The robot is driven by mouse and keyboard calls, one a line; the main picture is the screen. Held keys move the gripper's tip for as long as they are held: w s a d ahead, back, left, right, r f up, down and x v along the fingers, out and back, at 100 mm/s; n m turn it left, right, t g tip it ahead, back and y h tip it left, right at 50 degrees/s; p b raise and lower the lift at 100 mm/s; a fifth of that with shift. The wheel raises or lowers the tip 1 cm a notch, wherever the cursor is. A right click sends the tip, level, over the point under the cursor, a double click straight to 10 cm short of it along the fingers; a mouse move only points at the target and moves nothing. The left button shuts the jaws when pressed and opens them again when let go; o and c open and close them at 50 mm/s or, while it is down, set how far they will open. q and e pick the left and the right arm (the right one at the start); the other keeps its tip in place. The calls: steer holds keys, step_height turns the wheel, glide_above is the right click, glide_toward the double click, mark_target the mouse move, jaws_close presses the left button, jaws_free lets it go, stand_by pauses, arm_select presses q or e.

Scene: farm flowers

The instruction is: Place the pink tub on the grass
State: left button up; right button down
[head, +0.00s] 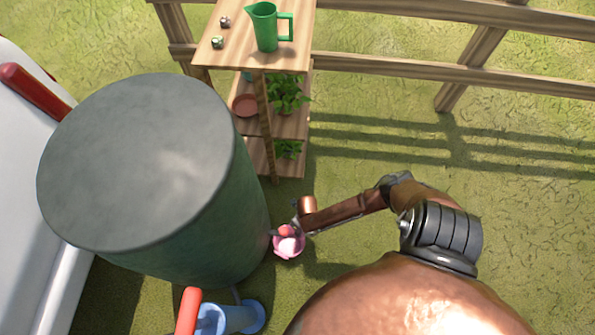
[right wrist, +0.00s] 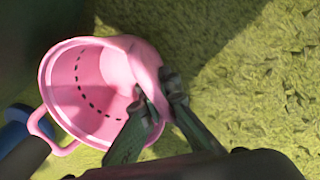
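The pink tub (head: 289,246) is beside the lower right side of the big green barrel, above or on the grass (head: 360,240); I cannot tell whether its base touches. My right gripper (head: 298,226) is at the tub's rim. In the right wrist view the tub (right wrist: 88,85) is tilted, with its open mouth and a side handle showing. The right gripper's fingers (right wrist: 158,92) are closed on its rim, one inside and one outside. My left gripper is not in view.
The barrel (head: 215,220) stands close on the left. A blue object (head: 235,318) and a red handle (head: 187,312) are below it. A wooden shelf (head: 225,52) bears a green jug (head: 267,28) and plants. A fence (head: 420,75) runs behind. Open grass lies right.

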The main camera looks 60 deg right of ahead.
steer(key=shift+f, duration=0.2)
steer(key=c, duration=2.2)
jaws_free()
steer(key=shift+r, duration=0.1)
steer(key=shift+o, duration=0.2)
